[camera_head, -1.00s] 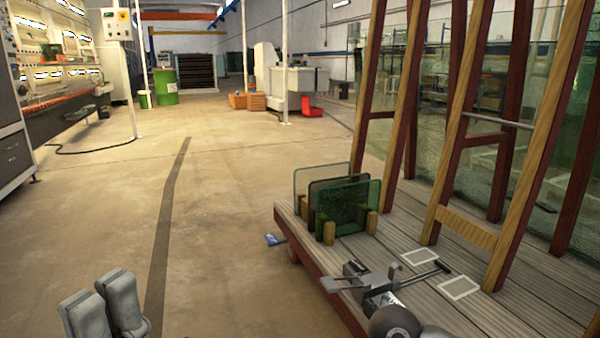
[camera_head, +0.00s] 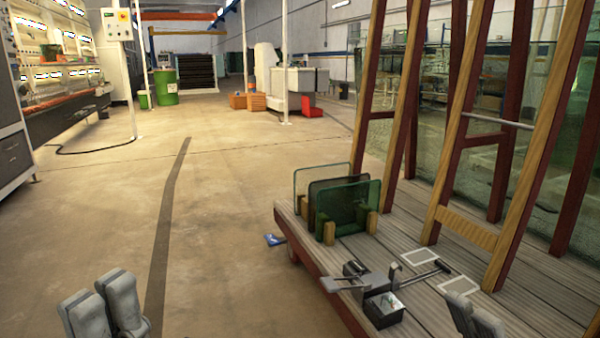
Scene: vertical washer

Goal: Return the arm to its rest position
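My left gripper (camera_head: 100,306) shows at the bottom left, with two grey fingers pointing up, above bare floor. A narrow gap shows between the fingers, but the angle hides how far apart they are. I see nothing held there. My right gripper (camera_head: 474,318) shows at the bottom right, in front of the wooden platform (camera_head: 535,300).
Upright glass panes (camera_head: 338,202) stand in wooden holders on the platform. A grey metal tool (camera_head: 380,296) lies at its front edge. Tall wooden racks (camera_head: 545,140) and a large glass sheet stand to the right.

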